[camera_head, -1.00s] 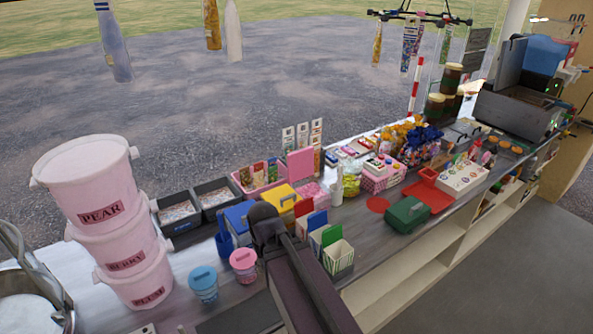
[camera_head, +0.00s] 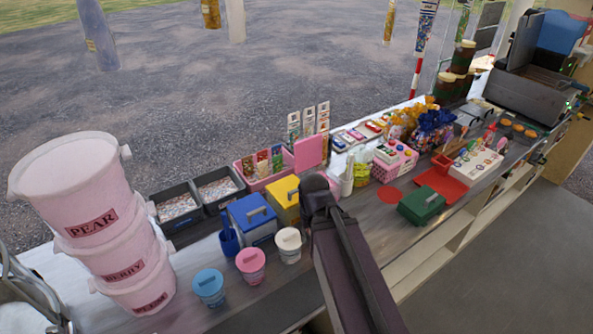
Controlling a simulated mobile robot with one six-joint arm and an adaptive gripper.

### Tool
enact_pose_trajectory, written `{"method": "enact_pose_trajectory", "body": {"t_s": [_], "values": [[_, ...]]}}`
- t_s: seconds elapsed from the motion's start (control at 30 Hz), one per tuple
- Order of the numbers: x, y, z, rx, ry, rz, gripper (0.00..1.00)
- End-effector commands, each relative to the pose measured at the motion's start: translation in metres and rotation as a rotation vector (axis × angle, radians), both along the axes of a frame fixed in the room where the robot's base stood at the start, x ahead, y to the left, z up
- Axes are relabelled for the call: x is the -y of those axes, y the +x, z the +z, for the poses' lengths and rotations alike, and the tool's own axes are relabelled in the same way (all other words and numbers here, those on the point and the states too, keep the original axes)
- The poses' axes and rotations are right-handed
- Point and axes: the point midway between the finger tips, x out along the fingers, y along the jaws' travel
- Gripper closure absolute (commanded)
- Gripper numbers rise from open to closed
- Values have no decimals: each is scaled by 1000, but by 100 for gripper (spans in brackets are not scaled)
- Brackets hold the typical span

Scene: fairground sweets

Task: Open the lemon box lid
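A yellow box (camera_head: 283,203) with a handle on its shut lid stands mid-counter; it is likely the lemon box, though no label is readable. A similar blue box (camera_head: 252,220) stands just left of it, its lid also shut. My gripper (camera_head: 317,188) appears as a dark shape just right of the yellow box, seen from behind. Its fingers are hidden, so I cannot tell whether it is open or touches anything. My arm covers the counter to the lower right.
Blue, pink and white tubs (camera_head: 289,245) stand along the front. Stacked pink buckets (camera_head: 94,215) rise at left. Grey trays (camera_head: 180,206) are behind the blue box. A green box (camera_head: 421,205) and red mat (camera_head: 442,187) lie right.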

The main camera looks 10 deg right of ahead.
Motion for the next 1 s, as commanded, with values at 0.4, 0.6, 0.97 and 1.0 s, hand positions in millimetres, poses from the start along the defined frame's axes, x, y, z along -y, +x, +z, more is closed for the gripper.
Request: {"method": "enact_pose_trajectory", "body": {"t_s": [0.4,0.6,0.97,1.0], "values": [[0,11,2,0,0,-42,51],[3,45,9,0,0,-193,51],[1,142,28,1,0,-664,51],[1,153,31,1,0,-720,51]]}}
